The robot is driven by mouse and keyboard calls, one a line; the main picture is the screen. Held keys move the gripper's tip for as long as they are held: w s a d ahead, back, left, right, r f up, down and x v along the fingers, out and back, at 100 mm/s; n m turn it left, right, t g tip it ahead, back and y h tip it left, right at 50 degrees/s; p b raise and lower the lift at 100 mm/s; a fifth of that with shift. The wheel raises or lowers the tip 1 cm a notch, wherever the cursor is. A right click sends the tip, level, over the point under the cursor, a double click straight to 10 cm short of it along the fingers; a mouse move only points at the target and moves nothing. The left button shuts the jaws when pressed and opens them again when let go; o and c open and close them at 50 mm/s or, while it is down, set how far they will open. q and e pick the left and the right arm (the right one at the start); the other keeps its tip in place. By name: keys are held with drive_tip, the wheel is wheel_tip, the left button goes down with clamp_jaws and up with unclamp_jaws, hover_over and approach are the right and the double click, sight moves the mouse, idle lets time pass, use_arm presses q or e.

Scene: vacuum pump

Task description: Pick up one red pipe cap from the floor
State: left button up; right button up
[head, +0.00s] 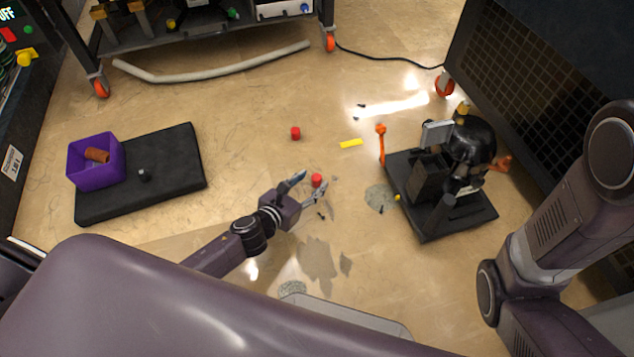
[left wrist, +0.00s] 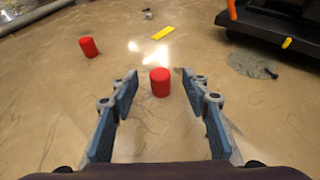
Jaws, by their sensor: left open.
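Two red pipe caps stand on the floor. The nearer red cap (head: 317,180) is at the fingertips of my left gripper (head: 306,184). In the left wrist view this cap (left wrist: 160,82) shows centred between the tips of the open left gripper (left wrist: 155,84), with a gap on each side. The farther red cap (head: 295,133) stands apart, beyond the gripper, and shows at upper left in the left wrist view (left wrist: 89,47). The left gripper holds nothing. Part of my right arm shows at the right of the head view, but its gripper is out of view.
A black vacuum pump (head: 470,150) on a base stands at right. A black mat (head: 175,170) with a purple bin (head: 88,172) lies at left. A yellow piece (head: 351,143), small dark parts and stains lie on the floor. A wheeled cart (head: 220,40) and pale hose (head: 215,70) are behind.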

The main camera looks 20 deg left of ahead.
sight(314, 180)
use_arm(q)
drive_tip(key=b+x, duration=0.2)
drive_tip(key=x, duration=0.1)
drive_tip(key=shift+w+f, duration=0.15)
drive_tip(key=shift+f, duration=0.3)
drive_tip(key=shift+w+d, duration=0.15)
drive_tip(key=shift+w, duration=0.1)
drive_tip(key=c, duration=0.8)
drive_tip(key=shift+c, duration=0.2)
